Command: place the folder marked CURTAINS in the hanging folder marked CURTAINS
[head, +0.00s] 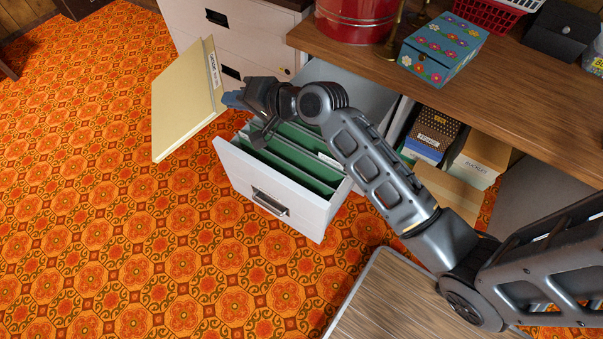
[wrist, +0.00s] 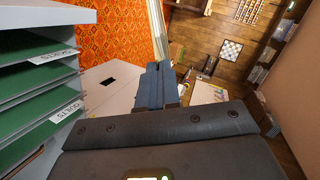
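A cream folder (head: 180,105) with a white label tab is held in the air to the left of an open file drawer (head: 288,203). Its label is too small to read. My gripper (head: 232,99) is shut on the folder's right edge; in the wrist view its blue fingers (wrist: 155,84) close on the pale folder (wrist: 158,32). Green hanging folders (head: 290,170) fill the drawer, below and right of my gripper, partly hidden by my arm. They also show in the wrist view (wrist: 30,82), with white tabs upside down. I cannot make out which one is marked CURTAINS.
A wooden desk (head: 500,85) stands to the right, with a red tin (head: 355,22) and a flowered blue box (head: 443,48) on it. Boxes (head: 435,135) sit on a shelf under it. A pale cabinet (head: 215,40) stands behind. The patterned floor (head: 100,230) to the left is clear.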

